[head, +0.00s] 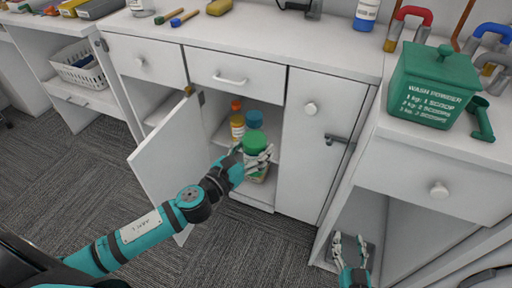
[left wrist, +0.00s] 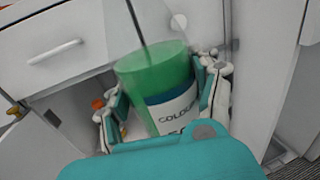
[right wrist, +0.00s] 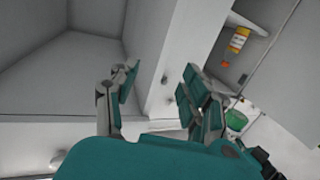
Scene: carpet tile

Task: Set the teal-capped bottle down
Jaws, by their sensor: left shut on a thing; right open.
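My left gripper (head: 254,160) is shut on a bottle with a green cap (head: 255,143), in front of the open cabinet. In the left wrist view the green cap (left wrist: 155,75) and a white label reading "COLOU..." (left wrist: 175,110) show between the fingers. The bottle's lower part is mostly hidden. My right gripper (head: 349,246) is open and empty by the open compartment under the right counter.
An orange bottle (head: 237,122) stands left of the blue-teal cap. The open cabinet door (head: 165,160) swings out on the left. A green wash powder box (head: 425,90) and scoop (head: 481,120) stand on the right counter. Carpet floor (head: 240,240) is clear below.

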